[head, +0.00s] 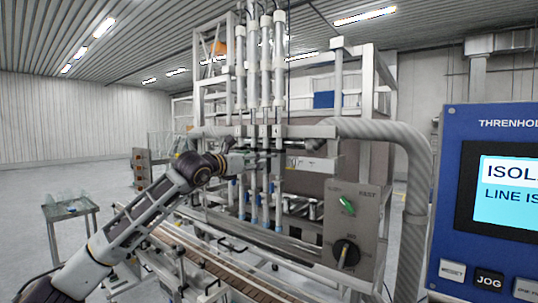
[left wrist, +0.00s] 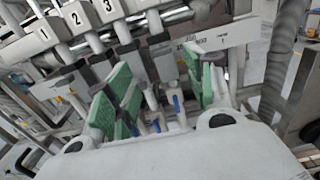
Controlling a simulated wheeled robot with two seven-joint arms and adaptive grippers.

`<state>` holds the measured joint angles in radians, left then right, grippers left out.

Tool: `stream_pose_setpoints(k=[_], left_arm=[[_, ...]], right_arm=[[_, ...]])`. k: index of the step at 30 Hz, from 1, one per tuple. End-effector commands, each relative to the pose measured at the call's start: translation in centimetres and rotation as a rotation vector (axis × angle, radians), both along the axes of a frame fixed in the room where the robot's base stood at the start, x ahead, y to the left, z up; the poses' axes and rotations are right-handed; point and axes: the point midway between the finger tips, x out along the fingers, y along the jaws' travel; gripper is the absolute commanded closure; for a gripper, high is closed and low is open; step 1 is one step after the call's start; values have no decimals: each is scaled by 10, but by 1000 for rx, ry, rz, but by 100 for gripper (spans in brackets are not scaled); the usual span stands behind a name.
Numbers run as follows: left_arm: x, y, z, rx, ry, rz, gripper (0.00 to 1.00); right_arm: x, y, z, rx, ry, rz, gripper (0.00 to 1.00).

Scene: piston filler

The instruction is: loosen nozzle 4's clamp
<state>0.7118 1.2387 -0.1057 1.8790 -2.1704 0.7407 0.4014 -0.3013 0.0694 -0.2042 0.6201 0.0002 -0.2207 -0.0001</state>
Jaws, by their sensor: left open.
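My left gripper (head: 250,160) reaches in from the left to the row of nozzles in the head view. In the left wrist view its green-padded fingers (left wrist: 160,84) stand wide apart. Plates numbered 1, 2 and 3 (left wrist: 108,8) show at the upper left there. The tube to the right of plate 3 (left wrist: 155,24) appears to be nozzle 4, with a dark clamp part (left wrist: 160,44) on it; its number is not readable. Metal fittings with blue parts show between the fingers, and I see no clear contact. In the head view nozzle 4 (head: 278,195) is the rightmost tube.
A grey control box (head: 355,230) with a green switch and a black knob stands right of the nozzles. A thick grey pipe (head: 415,170) bends down beside it. A blue panel (head: 450,200) fills the right edge. A conveyor (head: 215,268) runs below. A small table (head: 70,209) stands left.

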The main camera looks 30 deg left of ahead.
Motion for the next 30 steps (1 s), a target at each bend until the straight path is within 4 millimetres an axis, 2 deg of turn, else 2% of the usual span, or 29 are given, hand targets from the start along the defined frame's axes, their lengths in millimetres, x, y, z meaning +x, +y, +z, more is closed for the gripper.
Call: stream_pose_setpoints(k=[15,30], left_arm=[[39,-4,3,-1,0,-2,46],[80,-7,2,-2,0,-1,46]], right_arm=[[1,-16,26,-17,-2,-2,60],[2,-11,47,-12,-3,-1,60]])
